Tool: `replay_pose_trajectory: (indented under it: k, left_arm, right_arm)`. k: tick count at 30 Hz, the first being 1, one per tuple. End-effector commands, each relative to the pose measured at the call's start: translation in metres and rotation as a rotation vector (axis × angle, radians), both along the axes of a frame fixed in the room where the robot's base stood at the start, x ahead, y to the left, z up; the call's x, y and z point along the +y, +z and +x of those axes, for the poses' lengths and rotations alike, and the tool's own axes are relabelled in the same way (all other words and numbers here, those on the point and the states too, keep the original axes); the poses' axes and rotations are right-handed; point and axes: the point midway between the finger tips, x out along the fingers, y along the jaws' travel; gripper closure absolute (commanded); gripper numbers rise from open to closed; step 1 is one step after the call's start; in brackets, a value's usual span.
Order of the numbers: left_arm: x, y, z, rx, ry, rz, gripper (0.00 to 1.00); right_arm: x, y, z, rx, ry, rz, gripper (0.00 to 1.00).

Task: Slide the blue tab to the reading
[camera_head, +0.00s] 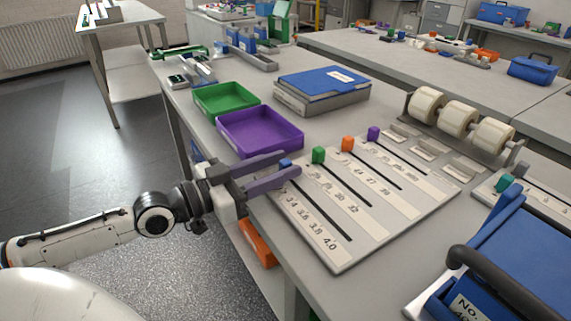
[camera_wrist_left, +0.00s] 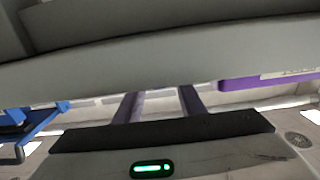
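The pale slider board (camera_head: 385,226) lies on the table with parallel dark slots and printed number scales. The blue tab (camera_head: 286,162) is at the far end of the leftmost slot, partly hidden by my left gripper. That slot's scale shows numbers up to 4.0 at the near end. My left gripper (camera_head: 291,163) reaches in from the left, its two fingers apart, with the blue tab between the tips. I cannot tell whether they touch it. In the left wrist view the fingers (camera_wrist_left: 158,104) are also apart; the tab is not visible there. My right gripper is not in view.
Green (camera_head: 318,155), orange (camera_head: 347,144) and purple (camera_head: 373,133) tabs stand in the neighbouring slots. A purple tray (camera_head: 259,150) and green tray (camera_head: 226,112) lie behind the gripper. A blue case (camera_head: 520,265) with a dark handle stands at right. The board's near part is clear.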

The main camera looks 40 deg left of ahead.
Motion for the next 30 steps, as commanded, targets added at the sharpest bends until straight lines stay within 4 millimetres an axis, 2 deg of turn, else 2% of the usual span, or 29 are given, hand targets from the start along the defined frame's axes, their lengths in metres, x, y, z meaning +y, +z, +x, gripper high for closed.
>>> replay_pose_trajectory:
  k: [7,18,24,30]
  left_arm:
    - [-0.006,0.001,0.013,-0.002,-0.002,-0.001,0.64]
    - [-0.008,0.000,0.015,0.000,-0.003,0.000,0.64]
    - [-0.007,0.000,0.015,0.000,-0.003,0.000,0.98]
    - [-0.008,0.001,0.015,0.000,-0.004,-0.001,1.00]
  right_arm:
    - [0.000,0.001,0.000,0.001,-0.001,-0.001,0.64]
    - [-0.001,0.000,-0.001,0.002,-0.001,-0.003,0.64]
    - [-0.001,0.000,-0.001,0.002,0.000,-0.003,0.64]
    - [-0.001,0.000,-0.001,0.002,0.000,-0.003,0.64]
